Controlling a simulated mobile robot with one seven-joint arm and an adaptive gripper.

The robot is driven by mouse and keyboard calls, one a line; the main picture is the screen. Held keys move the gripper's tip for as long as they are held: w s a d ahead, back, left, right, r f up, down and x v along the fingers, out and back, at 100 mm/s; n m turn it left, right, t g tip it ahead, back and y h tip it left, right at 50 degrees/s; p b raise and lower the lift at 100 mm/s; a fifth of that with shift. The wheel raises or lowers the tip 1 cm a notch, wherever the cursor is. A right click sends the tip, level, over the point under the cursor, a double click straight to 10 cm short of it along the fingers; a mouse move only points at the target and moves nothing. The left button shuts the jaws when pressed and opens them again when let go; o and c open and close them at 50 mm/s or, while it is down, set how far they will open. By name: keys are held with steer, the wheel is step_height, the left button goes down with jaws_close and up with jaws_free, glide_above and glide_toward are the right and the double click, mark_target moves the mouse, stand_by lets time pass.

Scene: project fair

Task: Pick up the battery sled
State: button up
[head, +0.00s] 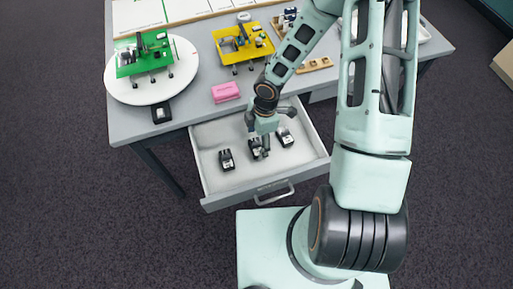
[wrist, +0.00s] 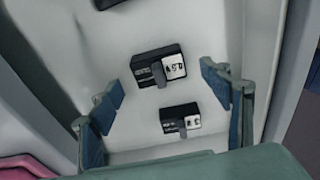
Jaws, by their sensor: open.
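Three small black blocks with white label faces, which look like battery sleds, lie in the open drawer: a left one (head: 227,160), a middle one (head: 255,152) and a right one (head: 285,138). My gripper (head: 264,143) is low over the drawer at the middle block, partly hiding it. In the wrist view my gripper (wrist: 162,82) is open and empty. One block (wrist: 150,68) appears between the fingertips, another (wrist: 180,121) lies closer to the palm, and a third (wrist: 106,3) is cut off at the top edge. Contact cannot be told.
The pulled-out drawer (head: 213,187) has raised walls around the blocks. On the table above are a pink block (head: 226,92), a yellow tray (head: 230,55), a round white board (head: 120,94) with a green model (head: 128,68), and another black block (head: 161,113) near the front edge.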

step_height(320, 180, down, 2)
steer(key=shift+a+f, duration=0.15)
steer(key=shift+f, duration=0.05)
steer(key=c, duration=1.2)
steer(key=shift+o, duration=0.2)
steer(key=shift+r, duration=0.2)
